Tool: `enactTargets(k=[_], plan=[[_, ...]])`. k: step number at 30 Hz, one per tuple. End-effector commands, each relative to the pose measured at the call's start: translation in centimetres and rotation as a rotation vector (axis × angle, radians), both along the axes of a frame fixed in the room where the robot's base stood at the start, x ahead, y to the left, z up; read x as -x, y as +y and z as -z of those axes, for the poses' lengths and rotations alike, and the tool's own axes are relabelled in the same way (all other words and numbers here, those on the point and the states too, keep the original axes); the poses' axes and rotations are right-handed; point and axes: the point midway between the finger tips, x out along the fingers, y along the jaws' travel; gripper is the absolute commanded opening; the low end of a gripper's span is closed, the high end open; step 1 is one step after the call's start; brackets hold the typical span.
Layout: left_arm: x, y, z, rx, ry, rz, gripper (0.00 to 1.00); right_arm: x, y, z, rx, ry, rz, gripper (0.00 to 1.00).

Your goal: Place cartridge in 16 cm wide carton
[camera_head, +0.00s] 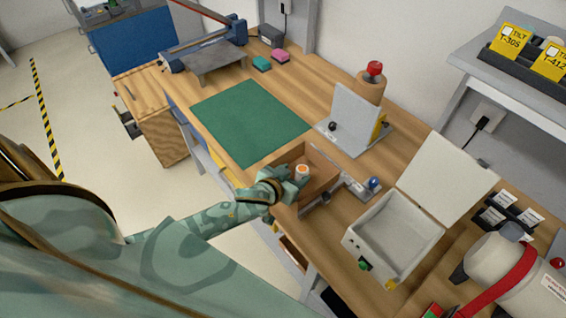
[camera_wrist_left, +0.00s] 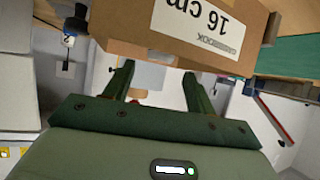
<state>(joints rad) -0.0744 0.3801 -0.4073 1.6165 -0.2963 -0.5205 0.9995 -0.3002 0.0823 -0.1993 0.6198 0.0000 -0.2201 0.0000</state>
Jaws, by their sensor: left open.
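The brown open carton (camera_head: 323,176) stands on the wooden bench in the head view. In the wrist view the carton (camera_wrist_left: 235,55) shows a white label reading "16 cm". A cartridge (camera_head: 302,170), pale with an orange top, shows within the carton's outline in the head view; how deep it sits I cannot tell. My left gripper (camera_head: 290,188) is at the carton's near left side. In the wrist view the left gripper (camera_wrist_left: 158,74) has its fingers spread with no cartridge visible between them. My right gripper is not in view.
A green mat (camera_head: 250,122) lies left of the carton. A grey fixture with an upright plate (camera_head: 352,118) stands behind. An open white box (camera_head: 395,240) with a raised lid and a white cylinder with a red strap (camera_head: 510,265) stand to the right.

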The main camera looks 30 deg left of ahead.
Motion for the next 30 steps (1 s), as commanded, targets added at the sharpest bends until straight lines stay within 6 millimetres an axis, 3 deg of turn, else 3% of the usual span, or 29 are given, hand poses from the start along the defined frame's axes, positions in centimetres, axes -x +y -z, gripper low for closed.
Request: enactTargets(k=[3, 10, 30], plan=[[2.7, 0.1, -1.6, 0.001, 0.002, 0.0, 0.56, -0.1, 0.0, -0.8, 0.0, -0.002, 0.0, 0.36], [6.2, 0.4, -3.4, -0.001, 0.001, -0.001, 0.56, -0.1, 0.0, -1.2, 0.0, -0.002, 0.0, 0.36], [6.8, 0.4, -3.8, -0.001, 0.0, 0.0, 0.56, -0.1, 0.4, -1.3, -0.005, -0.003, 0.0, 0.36]])
